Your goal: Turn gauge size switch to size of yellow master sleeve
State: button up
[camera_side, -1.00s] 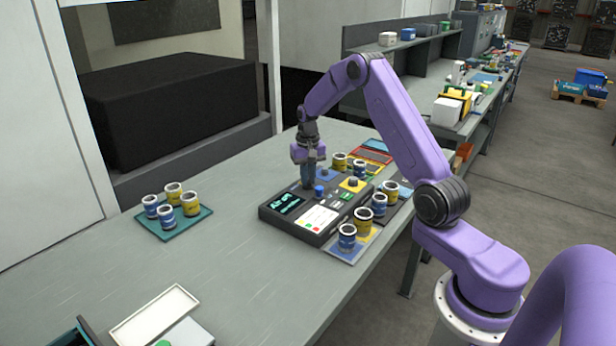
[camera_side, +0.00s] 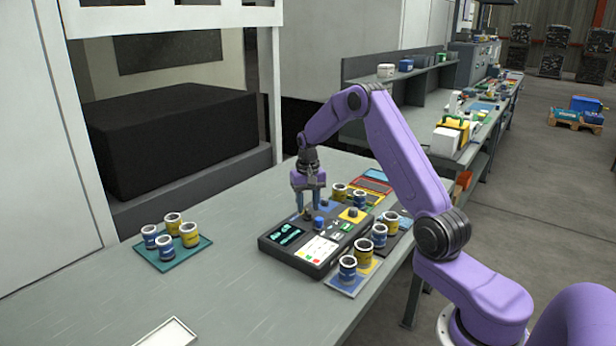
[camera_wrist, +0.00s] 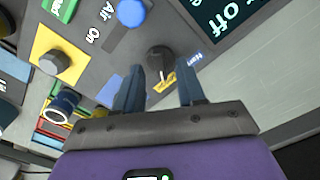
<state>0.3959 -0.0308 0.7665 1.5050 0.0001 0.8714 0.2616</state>
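The gauge box (camera_side: 310,262) stands on the bench with a lit display and several buttons. A dark round knob (camera_wrist: 160,58), apparently the size switch, sits on its panel between a small blue label (camera_wrist: 195,59) and a yellow label (camera_wrist: 166,82). My gripper (camera_wrist: 160,75) is open and empty, just above the panel, its fingertips apart near the knob; contact cannot be told. My gripper is at the box's far left end in the side view (camera_side: 311,207). Yellow sleeves stand at the right (camera_side: 363,250) and on the left tray (camera_side: 189,235); which is the master is unclear.
Blue and yellow sleeves line the box's right side. A teal tray (camera_side: 165,262) holds several sleeves. The bench between tray and box is clear.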

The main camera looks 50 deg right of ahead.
aim_at(308, 211)
notch_tip(308, 211, up, 16)
dwell(0.4)
dwell(0.3)
jog(key=s+a+n, duration=0.5)
jog(key=s+a, duration=0.1)
jog(key=a, duration=0.6)
jog(key=s+a+n, duration=0.5)
jog(key=s+a, duration=0.2)
jog(key=a, duration=0.5)
jog(key=s+f+n, duration=0.1)
jog(key=s+n, duration=0.2)
jog(key=s, duration=0.5)
jog(key=s+a+f+n, duration=0.1)
jog(key=s+f+n, duration=0.1)
jog(key=s, duration=0.6)
jog(key=s+a+f+n, duration=0.1)
jog(key=s+n, duration=0.3)
jog(key=s, duration=0.4)
jog(key=shift+s+a+f+n, duration=0.15)
jog(key=shift+s+f+n, duration=0.1)
jog(key=shift+f+n, duration=0.2)
